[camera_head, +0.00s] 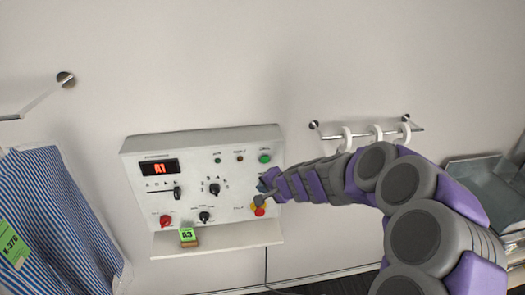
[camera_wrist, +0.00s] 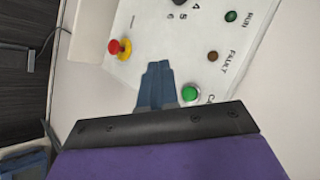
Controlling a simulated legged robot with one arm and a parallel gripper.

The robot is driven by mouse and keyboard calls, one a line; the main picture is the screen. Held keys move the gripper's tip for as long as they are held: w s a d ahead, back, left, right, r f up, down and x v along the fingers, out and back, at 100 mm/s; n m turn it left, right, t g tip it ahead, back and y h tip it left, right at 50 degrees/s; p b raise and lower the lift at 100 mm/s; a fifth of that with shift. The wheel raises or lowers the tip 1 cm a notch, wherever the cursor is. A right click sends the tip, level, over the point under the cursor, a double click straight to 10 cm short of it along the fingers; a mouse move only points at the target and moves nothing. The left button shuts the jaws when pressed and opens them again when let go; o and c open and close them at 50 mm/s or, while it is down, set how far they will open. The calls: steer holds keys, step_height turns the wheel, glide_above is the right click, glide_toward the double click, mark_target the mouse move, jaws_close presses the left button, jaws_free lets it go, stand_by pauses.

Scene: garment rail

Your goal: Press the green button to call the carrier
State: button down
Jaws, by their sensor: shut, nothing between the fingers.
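The green button (camera_head: 265,158) sits at the upper right of the white control panel (camera_head: 140,150) on the wall. In the wrist view the green button (camera_wrist: 190,93) lies just right of my fingertips, beside a partly hidden label starting "CA". My gripper (camera_head: 263,186) is shut and empty. In the head view it is in front of the panel's right side, below the green button. In the wrist view my gripper (camera_wrist: 158,68) points at the panel face. I cannot tell whether the tips touch the panel; they are apart from the button.
A red stop knob (camera_head: 259,210) on yellow is just below my gripper. A green tag (camera_head: 187,234) stands on the shelf. A striped garment (camera_head: 65,215) hangs left.

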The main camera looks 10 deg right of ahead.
mark_target(265, 159)
steer(key=shift+m+h, duration=0.5)
steer(key=shift+m, duration=0.2)
steer(key=d, duration=0.1)
steer(key=w+d, duration=0.1)
steer(key=w+d+f, duration=0.1)
steer(key=d, duration=0.1)
steer(key=shift+w+d+p, duration=0.1)
steer(key=shift+w+p, duration=0.05)
steer(key=shift+p, duration=0.15)
steer(key=w+p, duration=0.4)
steer(key=w, duration=0.5)
steer(key=shift+a, duration=0.45)
steer(key=shift+s, duration=0.1)
steer(key=shift+d, duration=0.1)
steer(key=shift+r, duration=0.1)
stand_by(0.6)
